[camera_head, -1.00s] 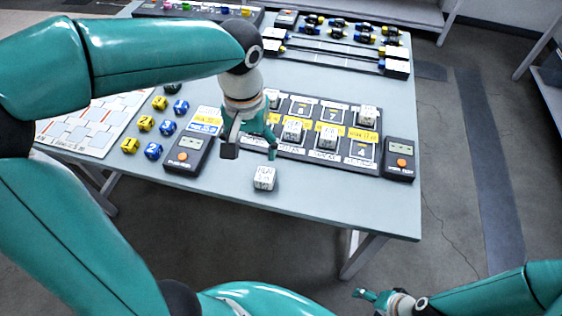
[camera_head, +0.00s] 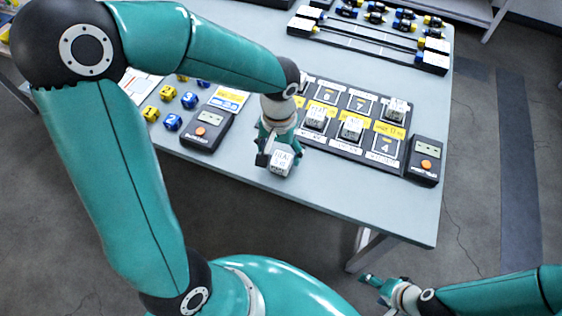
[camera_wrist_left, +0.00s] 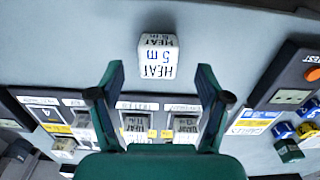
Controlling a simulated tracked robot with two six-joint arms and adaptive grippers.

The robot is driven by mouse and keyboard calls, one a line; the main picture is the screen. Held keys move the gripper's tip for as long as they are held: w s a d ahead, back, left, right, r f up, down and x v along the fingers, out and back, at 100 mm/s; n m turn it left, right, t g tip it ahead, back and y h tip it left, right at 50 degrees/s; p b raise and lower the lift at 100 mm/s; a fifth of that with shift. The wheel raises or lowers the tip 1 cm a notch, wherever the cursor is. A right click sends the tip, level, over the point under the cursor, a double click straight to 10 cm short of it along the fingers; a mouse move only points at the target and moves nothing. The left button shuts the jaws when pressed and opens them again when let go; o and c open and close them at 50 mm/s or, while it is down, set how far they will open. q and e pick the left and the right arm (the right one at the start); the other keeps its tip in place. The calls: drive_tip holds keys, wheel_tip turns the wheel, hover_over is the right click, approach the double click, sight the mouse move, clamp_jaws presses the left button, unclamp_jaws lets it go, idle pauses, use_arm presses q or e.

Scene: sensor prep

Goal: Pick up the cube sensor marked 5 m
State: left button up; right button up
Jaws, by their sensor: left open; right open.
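The white cube sensor marked HEAT 5 m (camera_wrist_left: 158,57) sits alone on the table near its front edge; in the head view the cube (camera_head: 281,163) is at my left gripper's fingertips. My left gripper (camera_head: 278,155) is open and points down at the cube. In the left wrist view its two fingers (camera_wrist_left: 160,85) are spread, with the cube just beyond the fingertips and between their lines. The fingers do not grip it. My right gripper (camera_head: 382,288) is open and empty, low at the right, away from the table.
A dark board (camera_head: 335,143) with numbered slots holds several similar cubes behind my left gripper. Handheld meters with orange buttons stand at its left (camera_head: 207,130) and right (camera_head: 425,160). Yellow and blue number cubes lie to the left. The table front right is clear.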

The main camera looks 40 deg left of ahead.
sight(280, 161)
use_arm(q)
wheel_tip(280, 161, down, 5)
drive_tip(key=shift+d+f, duration=0.1)
drive_tip(key=c, duration=1.2)
